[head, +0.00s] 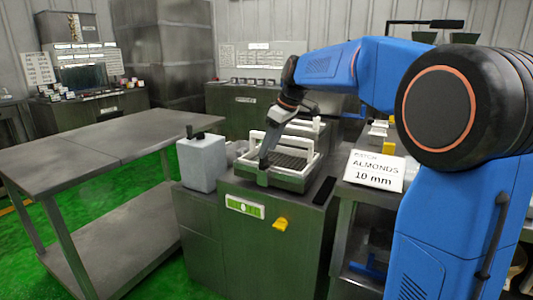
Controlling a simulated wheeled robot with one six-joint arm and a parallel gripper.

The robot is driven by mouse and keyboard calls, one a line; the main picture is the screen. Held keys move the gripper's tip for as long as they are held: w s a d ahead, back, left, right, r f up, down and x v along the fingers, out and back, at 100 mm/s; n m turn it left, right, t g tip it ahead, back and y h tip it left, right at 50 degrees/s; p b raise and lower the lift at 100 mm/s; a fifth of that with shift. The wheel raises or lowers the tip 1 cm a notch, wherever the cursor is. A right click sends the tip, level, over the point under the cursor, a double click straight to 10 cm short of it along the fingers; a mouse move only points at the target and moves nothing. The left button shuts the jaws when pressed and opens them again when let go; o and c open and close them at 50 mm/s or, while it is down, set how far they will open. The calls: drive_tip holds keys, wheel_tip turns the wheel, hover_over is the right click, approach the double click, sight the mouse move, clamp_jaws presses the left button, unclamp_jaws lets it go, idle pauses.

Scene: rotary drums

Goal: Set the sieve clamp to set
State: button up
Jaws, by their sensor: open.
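A sieve tray (293,160) with a dark mesh and pale rim sits on top of a dark green cabinet (270,262). White handle bars stand up from its rim. My gripper (265,162) points down at the tray's front left part. Its jaws are open, but they are small and dark here, and I cannot tell whether they touch anything. A yellow piece (281,224) sticks out of the cabinet's front. I cannot tell for sure which part is the sieve clamp or how it is set; my gripper may hide some of it.
A pale box (203,161) with a dark knob stands left of the tray. A sign (375,170) reading "ALMONDS 10 mm" stands to the right. A bare metal table (95,152) is at the left. My blue arm covers much of the right side.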

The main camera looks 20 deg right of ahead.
drive_tip(key=v, duration=1.4)
drive_tip(key=shift+w, duration=0.1)
drive_tip(key=s+f+m+h, duration=0.1)
drive_tip(key=s+f+m, duration=0.3)
drive_tip(key=s+f, duration=1)
drive_tip(key=s+d+f+m+t+h, duration=0.1)
drive_tip(key=s+f+m, duration=0.4)
drive_tip(key=s+f, duration=1)
drive_tip(key=s+h, duration=0.1)
drive_tip(key=s, duration=0.6)
drive_tip(key=shift+f+t, duration=0.2)
drive_tip(key=shift+t, duration=0.1)
drive_tip(key=shift+d, duration=0.1)
